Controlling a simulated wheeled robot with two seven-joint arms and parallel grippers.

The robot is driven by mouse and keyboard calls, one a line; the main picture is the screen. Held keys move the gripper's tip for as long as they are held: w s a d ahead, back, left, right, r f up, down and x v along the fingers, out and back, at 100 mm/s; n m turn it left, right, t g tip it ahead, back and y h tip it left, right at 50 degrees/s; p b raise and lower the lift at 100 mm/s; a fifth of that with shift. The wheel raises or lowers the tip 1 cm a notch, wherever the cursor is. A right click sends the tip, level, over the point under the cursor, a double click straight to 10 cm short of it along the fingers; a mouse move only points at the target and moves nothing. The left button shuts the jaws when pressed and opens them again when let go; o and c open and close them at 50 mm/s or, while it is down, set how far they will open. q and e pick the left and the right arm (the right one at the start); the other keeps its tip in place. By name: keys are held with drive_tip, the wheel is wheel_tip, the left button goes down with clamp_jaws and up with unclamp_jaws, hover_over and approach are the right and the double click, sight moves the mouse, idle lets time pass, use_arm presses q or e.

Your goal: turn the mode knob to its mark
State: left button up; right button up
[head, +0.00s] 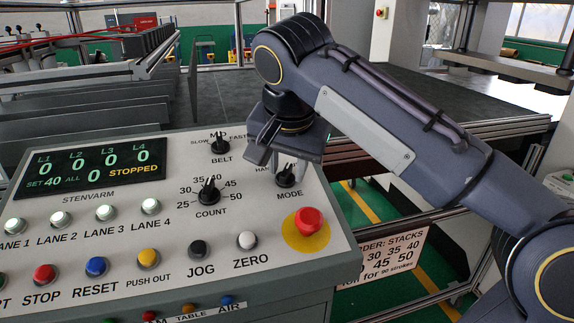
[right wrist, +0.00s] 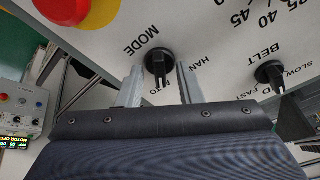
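The black mode knob (head: 287,176) is on the sloped control panel (head: 330,238), above the printed word MODE. My right gripper (head: 277,160) hangs at the knob and hides part of its labels. In the right wrist view, the mode knob (right wrist: 159,63) lies between the two fingers of the open right gripper (right wrist: 159,76), with a gap on each side. The knob's ridge points toward the gripper's palm, near partly hidden lettering that ends in TO. HAN shows beside one finger. My left gripper is not in view.
The count knob (head: 208,190) and belt knob (head: 220,144) are close to the left. A red mushroom button (head: 309,221) on a yellow disc is just below the mode knob. Several coloured buttons and a display (head: 90,168) reading STOPPED fill the panel's left.

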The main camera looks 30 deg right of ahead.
clamp_jaws()
drive_tip(key=shift+n, duration=0.4)
drive_tip(key=shift+r+n+p, duration=0.1)
drive_tip(key=shift+n+p, duration=0.5)
drive_tip(key=shift+n, duration=0.4)
drive_tip(key=n+p, duration=0.1)
drive_tip(key=n, duration=0.3)
drive_tip(key=shift+n+y+p, duration=0.3)
drive_tip(key=shift+n+y, duration=0.1)
drive_tip(key=n+p, duration=0.1)
drive_tip(key=n, duration=0.2)
drive_tip(key=shift+t+y, duration=0.3)
drive_tip(key=shift+n+p, duration=0.5)
drive_tip(key=shift+n, duration=1.2)
drive_tip(key=shift+y, duration=0.3)
